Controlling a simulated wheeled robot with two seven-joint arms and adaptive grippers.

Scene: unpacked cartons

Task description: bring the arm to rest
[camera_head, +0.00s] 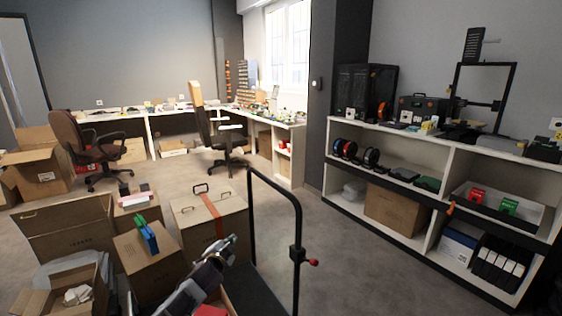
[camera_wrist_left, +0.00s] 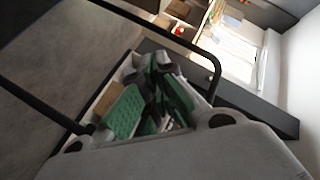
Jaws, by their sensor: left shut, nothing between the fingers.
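My left arm comes in from the bottom of the head view. Its left gripper (camera_head: 229,243) is shut and empty, in front of the closed carton with the orange strap (camera_head: 213,222) and left of the black rail (camera_head: 297,225). In the left wrist view the dark and green fingers of the left gripper (camera_wrist_left: 160,85) are close together, with the black rail (camera_wrist_left: 214,68) beyond them. My right gripper is in neither view.
Cartons crowd the lower left, including an open one (camera_head: 36,155) by a brown office chair (camera_head: 85,148). A carton (camera_head: 150,268) bears blue and green items. A white shelf unit (camera_head: 440,150) with equipment stands right. Grey floor (camera_head: 350,265) is clear between rail and shelf.

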